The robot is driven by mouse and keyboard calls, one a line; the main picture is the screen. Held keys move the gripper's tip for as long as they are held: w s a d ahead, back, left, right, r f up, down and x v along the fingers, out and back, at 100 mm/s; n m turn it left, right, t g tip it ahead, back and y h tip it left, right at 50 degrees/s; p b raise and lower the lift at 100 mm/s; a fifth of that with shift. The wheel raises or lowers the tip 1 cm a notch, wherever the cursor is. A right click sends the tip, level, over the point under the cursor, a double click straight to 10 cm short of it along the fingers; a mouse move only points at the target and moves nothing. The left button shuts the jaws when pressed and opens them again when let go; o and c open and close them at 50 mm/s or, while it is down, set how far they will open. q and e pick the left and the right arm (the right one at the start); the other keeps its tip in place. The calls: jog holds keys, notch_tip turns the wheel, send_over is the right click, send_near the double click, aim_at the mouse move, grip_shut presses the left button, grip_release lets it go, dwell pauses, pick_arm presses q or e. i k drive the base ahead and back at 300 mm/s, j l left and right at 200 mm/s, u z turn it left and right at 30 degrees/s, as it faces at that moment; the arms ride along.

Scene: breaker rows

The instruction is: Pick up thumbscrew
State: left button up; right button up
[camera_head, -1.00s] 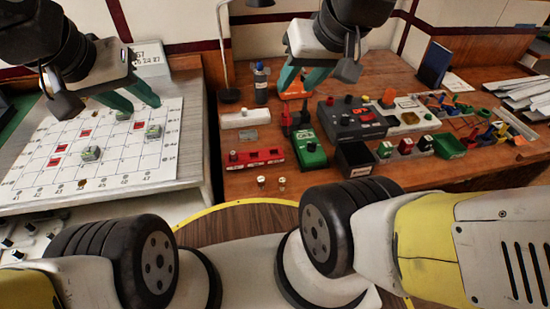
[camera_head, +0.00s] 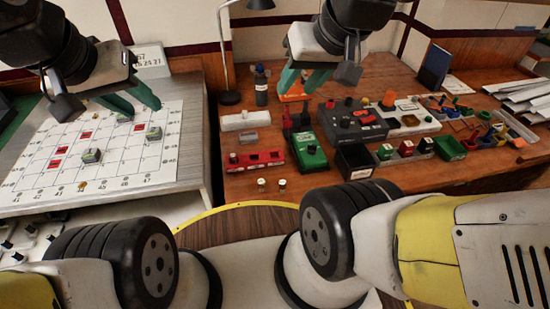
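Two small pale-topped, brass-coloured pieces (camera_head: 262,185) and (camera_head: 282,185) stand upright near the front edge of the wooden bench; they may be thumbscrews, but they are too small to be sure. My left gripper (camera_head: 142,109) has its green fingers apart over the white gridded board and holds nothing that I can see. My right gripper (camera_head: 297,88) hangs over the back of the bench, its green fingers apart, with an orange object behind them. Both grippers are well away from the two small pieces.
The white gridded board (camera_head: 120,165) carries several small blocks. On the wooden bench (camera_head: 235,190) are a red strip (camera_head: 257,160), a green device (camera_head: 309,152), a dark box (camera_head: 355,160), a bottle (camera_head: 261,88) and a lamp. Bare bench surrounds the small pieces.

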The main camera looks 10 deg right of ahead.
aim_at(283, 183)
jog(key=z, duration=0.75)
jog(key=k+j+z, duration=0.15)
jog(key=j+z, duration=0.2)
jog(key=z, duration=0.15)
jog(key=k+j+z, duration=0.25)
jog(key=z, duration=0.25)
